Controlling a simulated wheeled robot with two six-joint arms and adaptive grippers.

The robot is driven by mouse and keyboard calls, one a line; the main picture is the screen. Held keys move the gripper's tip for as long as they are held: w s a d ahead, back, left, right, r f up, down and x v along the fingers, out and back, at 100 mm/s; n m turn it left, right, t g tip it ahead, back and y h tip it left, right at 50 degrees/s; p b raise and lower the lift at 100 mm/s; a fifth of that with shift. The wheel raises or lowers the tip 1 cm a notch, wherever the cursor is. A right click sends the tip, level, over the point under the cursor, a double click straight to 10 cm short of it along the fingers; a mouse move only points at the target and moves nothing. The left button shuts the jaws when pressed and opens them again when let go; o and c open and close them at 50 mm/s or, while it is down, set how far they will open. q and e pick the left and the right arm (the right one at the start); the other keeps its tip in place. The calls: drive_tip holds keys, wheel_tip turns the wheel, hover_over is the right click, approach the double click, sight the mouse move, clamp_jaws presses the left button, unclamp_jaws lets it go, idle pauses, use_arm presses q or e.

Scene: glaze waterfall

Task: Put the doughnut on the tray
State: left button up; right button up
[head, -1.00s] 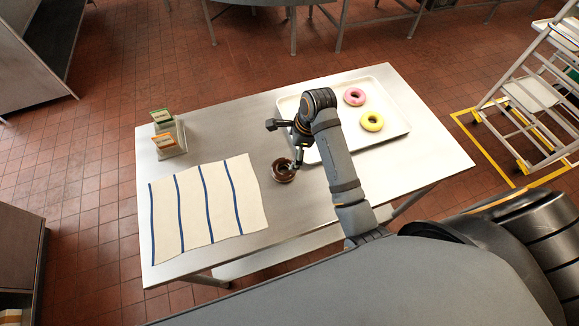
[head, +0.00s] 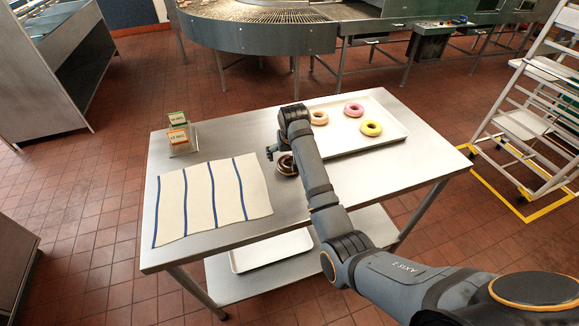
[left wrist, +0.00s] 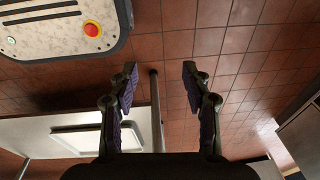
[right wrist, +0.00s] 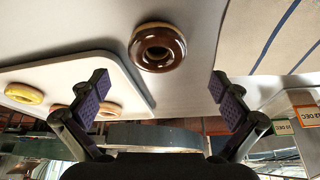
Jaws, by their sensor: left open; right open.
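The chocolate-glazed doughnut (head: 283,169) lies on the metal table between a striped cloth and the white tray (head: 395,138), partly hidden by my right arm in the head view. It shows whole in the right wrist view (right wrist: 140,50). My right gripper (head: 271,152) is open beside and above it, with nothing between the fingers (right wrist: 159,82). The tray holds a tan doughnut (head: 319,112), a pink doughnut (head: 353,104) and a yellow doughnut (head: 371,124). My left gripper (left wrist: 158,72) is open and empty over the floor in the left wrist view.
The striped cloth (head: 200,196) covers the table's left part. A small holder with labelled cards (head: 180,142) stands at the back left. A lower shelf (head: 225,285) carries another tray (head: 268,251). A rack (head: 530,110) stands on the floor at the right.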

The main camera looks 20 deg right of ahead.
sight(290, 163)
drive_tip(key=shift+w+f, duration=0.25)
drive_tip(key=shift+f, duration=0.4)
drive_tip(key=shift+w+d+f+p, duration=0.1)
drive_tip(key=shift+f+p, duration=0.2)
drive_tip(key=shift+f, duration=0.05)
drive_tip(key=p+x, duration=0.1)
drive_tip(key=x, duration=0.3)
drive_tip(key=shift+d, duration=0.15)
drive_tip(key=shift+w+f, duration=0.1)
drive_tip(key=shift+f, duration=0.2)
drive_tip(key=c, duration=1.1)
use_arm(q)
drive_tip(key=shift+s+a+r, duration=0.4)
drive_tip(key=shift+s+r, duration=0.35)
drive_tip(key=shift+r, duration=0.05)
use_arm(e)
drive_tip(key=shift+r, duration=0.1)
